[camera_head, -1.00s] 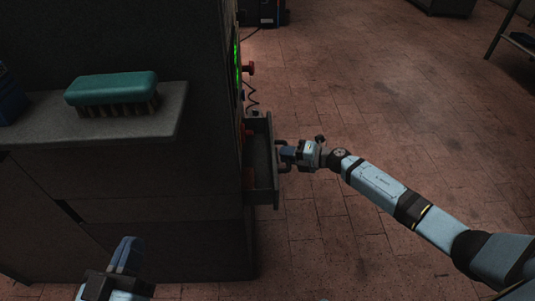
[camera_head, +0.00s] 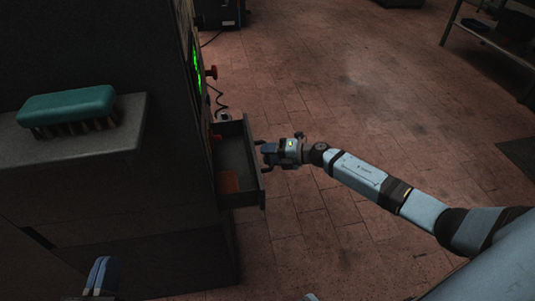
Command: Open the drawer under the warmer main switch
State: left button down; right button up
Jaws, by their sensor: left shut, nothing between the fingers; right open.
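The drawer (camera_head: 264,186) sticks out from the right side of the dark cabinet, and its inside is in sight. An orange-brown patch or flat item (camera_head: 229,181) shows in it. A red knob (camera_head: 211,73) and a small red part (camera_head: 215,137) sit on the panel above; I cannot tell which is the warmer main switch. My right gripper (camera_head: 268,154) is open at the drawer's front, by the handle; contact is unclear at this size. My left gripper (camera_head: 99,277) is shut and empty at the bottom left, in front of the cabinet.
A teal brush (camera_head: 68,107) lies on the grey ledge (camera_head: 125,135) at the left. A green display (camera_head: 197,72) and a dark cable (camera_head: 216,98) are on the panel side. The tiled floor right of the drawer is clear. A metal table (camera_head: 497,40) stands far right.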

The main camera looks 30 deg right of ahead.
pick_arm(q)
jog(key=f, duration=0.1)
jog(key=a+f+g+y+p, duration=0.1)
jog(key=f, duration=0.1)
jog(key=f+g+y+p, duration=0.1)
jog(key=f, duration=0.1)
jog(key=shift+a+f, duration=0.25)
jog(key=shift+a, duration=0.1)
pick_arm(e)
jog(key=v, duration=1.3)
jog(key=shift+d, duration=0.15)
pick_arm(q)
jog(key=shift+r, duration=0.2)
pick_arm(e)
jog(key=shift+s, duration=0.1)
